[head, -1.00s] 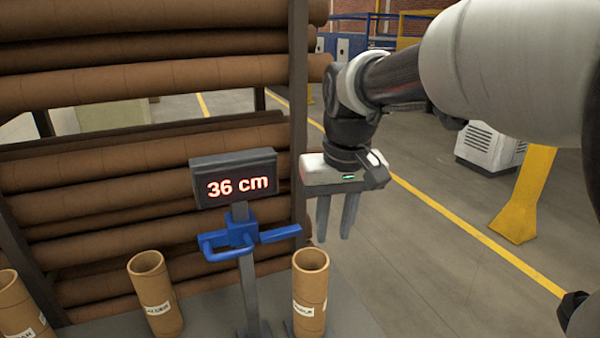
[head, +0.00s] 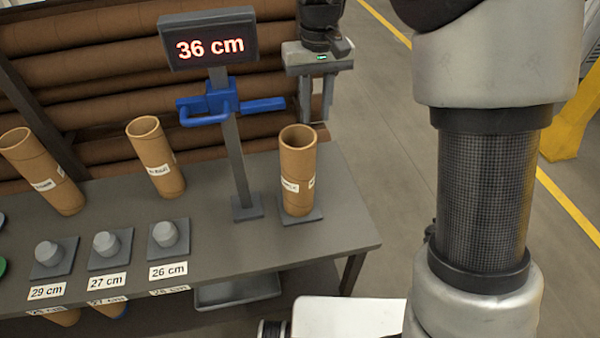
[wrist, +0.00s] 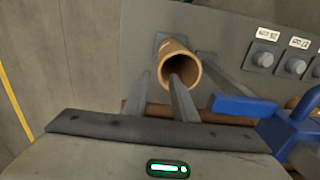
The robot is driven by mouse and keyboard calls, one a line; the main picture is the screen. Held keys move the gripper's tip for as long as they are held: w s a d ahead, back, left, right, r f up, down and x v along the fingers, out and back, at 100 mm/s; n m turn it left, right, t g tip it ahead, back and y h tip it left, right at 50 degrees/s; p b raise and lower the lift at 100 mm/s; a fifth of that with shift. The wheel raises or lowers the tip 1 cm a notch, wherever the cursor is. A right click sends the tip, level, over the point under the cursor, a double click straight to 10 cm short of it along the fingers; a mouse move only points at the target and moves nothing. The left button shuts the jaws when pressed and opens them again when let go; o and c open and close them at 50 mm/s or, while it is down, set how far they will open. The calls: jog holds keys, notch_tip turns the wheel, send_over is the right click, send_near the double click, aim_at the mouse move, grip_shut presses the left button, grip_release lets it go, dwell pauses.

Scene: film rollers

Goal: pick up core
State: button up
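Three brown cardboard cores with white labels stand on the grey table. The right one (head: 298,178) stands upright on a small plate at the table's right end, beside the gauge post. The middle one (head: 156,160) and left one (head: 42,172) look tilted in the head view. My gripper (head: 317,112) is open and empty at the right core's top, behind it in the head view. In the wrist view, one finger of my gripper (wrist: 161,75) overlaps the right core's mouth (wrist: 180,70), the other is left of it. I cannot tell whether a finger is inside.
A display (head: 210,42) reads 36 cm, with a blue gauge arm (head: 225,105) close to the right core. Several pegs, labelled 26, 27 and 29 cm among others, line the table's front (head: 105,250). A rack of long rollers (head: 80,55) stands behind. Floor is clear at right.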

aim_at(313, 155)
notch_tip(313, 155, down, 14)
jog(key=shift+f, duration=0.15)
dwell(0.4)
jog(key=shift+c, duration=0.4)
grip_shut()
dwell(1.0)
